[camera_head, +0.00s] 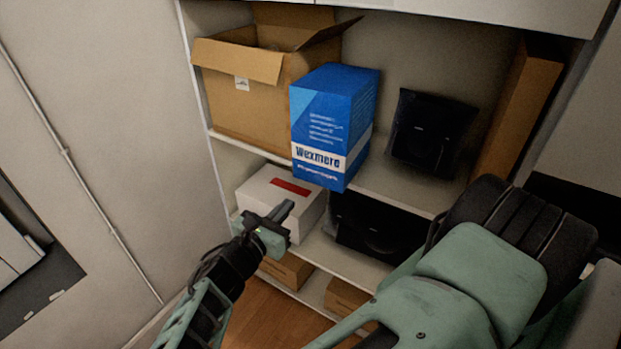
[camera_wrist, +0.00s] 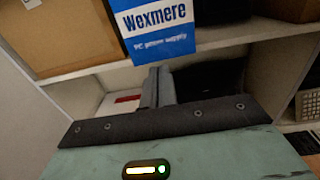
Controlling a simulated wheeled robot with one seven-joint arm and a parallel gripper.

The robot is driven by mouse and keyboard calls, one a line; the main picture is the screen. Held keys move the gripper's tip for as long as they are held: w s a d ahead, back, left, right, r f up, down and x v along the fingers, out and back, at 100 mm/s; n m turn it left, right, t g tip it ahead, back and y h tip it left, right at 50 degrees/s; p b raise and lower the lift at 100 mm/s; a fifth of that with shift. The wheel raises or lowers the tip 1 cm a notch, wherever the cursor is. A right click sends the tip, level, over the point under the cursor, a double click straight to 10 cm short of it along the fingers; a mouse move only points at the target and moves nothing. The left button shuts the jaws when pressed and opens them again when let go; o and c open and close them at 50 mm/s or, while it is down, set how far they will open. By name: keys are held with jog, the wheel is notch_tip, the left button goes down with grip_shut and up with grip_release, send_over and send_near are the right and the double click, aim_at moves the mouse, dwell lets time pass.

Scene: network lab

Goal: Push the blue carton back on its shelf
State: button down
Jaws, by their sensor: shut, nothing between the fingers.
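The blue carton (camera_head: 333,125), labelled Wexmere, stands upright on the upper open shelf (camera_head: 404,188). Its lower front corner is at or slightly past the shelf's front edge. My gripper (camera_head: 286,212) is shut and empty, in front of the shelving and below the carton in the head view. In the wrist view the carton's lower front (camera_wrist: 155,30) fills the top middle, and the shut fingers (camera_wrist: 158,75) point toward the space just under it. The fingers appear apart from the carton. The carton's back side is hidden.
An open brown box (camera_head: 235,95) stands close left of the carton. A black device (camera_head: 430,132) and a tall brown box (camera_head: 518,112) are to its right. A white box with a red stripe (camera_head: 272,198) and another black device (camera_head: 368,228) sit on the shelf below.

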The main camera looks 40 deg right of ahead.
jog(key=p, duration=0.3)
send_near(317, 173)
jog(key=x, duration=0.5)
jog(key=shift+r, duration=0.1)
jog(key=shift+x, duration=0.9)
jog(key=p+x, duration=0.1)
jog(key=x, duration=0.9)
jog(key=shift+w+d, duration=0.15)
jog(key=shift+d, duration=0.2)
jog(key=shift+a, duration=0.15)
